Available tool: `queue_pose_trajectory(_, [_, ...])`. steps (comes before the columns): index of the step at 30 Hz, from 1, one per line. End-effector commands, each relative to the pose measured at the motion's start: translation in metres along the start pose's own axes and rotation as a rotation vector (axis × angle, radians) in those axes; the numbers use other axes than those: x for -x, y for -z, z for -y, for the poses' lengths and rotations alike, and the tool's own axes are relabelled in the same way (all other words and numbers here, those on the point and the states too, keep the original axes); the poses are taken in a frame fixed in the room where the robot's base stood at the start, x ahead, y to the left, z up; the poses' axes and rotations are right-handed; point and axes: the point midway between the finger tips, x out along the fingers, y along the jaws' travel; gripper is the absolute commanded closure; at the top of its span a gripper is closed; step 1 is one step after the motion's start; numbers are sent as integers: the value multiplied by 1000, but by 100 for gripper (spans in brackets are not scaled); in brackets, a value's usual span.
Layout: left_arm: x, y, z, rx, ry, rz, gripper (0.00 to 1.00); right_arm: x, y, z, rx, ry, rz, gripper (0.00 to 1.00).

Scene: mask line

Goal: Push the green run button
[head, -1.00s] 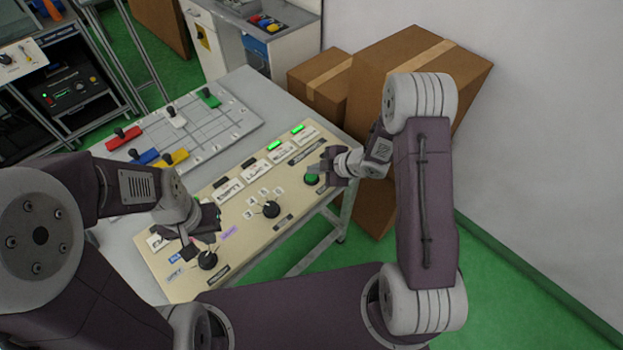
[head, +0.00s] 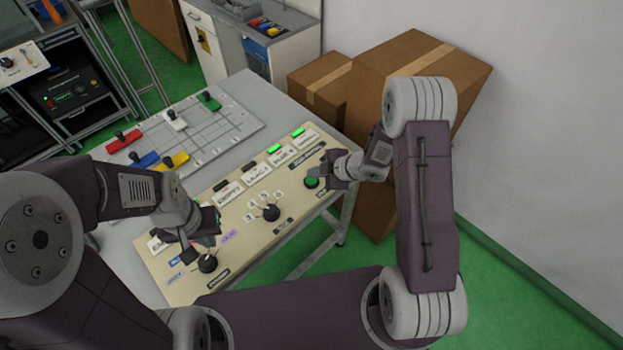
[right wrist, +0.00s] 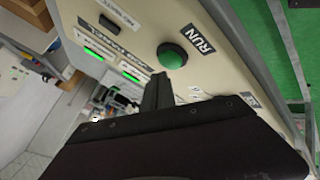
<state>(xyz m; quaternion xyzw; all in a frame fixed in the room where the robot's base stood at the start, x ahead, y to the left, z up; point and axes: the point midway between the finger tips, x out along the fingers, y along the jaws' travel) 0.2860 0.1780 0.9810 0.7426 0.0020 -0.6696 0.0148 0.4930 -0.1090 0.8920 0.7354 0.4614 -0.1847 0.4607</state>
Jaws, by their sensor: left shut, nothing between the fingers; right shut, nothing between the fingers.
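The green run button (head: 311,183) sits near the right end of the beige control panel (head: 185,290). In the right wrist view the button (right wrist: 172,55) is a green dome in a dark ring, beside a label reading RUN (right wrist: 196,42). My right gripper (head: 328,174) is shut and empty, close beside the button; in the right wrist view its fingertips (right wrist: 160,82) are just below the button, and I cannot tell whether they touch. My left gripper (head: 196,243) is shut and empty over the panel's left end, near a black knob (head: 208,263).
Another black knob (head: 271,212) stands mid-panel. Two lamps glow green at the panel's back edge (head: 298,132). A grey tray (head: 240,110) with coloured handled pieces lies behind. Cardboard boxes (head: 410,65) stand beyond the right end.

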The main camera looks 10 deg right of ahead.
Motion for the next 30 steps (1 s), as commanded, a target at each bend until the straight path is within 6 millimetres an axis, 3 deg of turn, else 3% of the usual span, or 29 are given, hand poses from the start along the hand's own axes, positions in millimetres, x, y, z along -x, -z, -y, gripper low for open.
queue_pose_trajectory(30, [-6,-1,0,0,0,0,100,-6,-4,4,0,0,0,100])
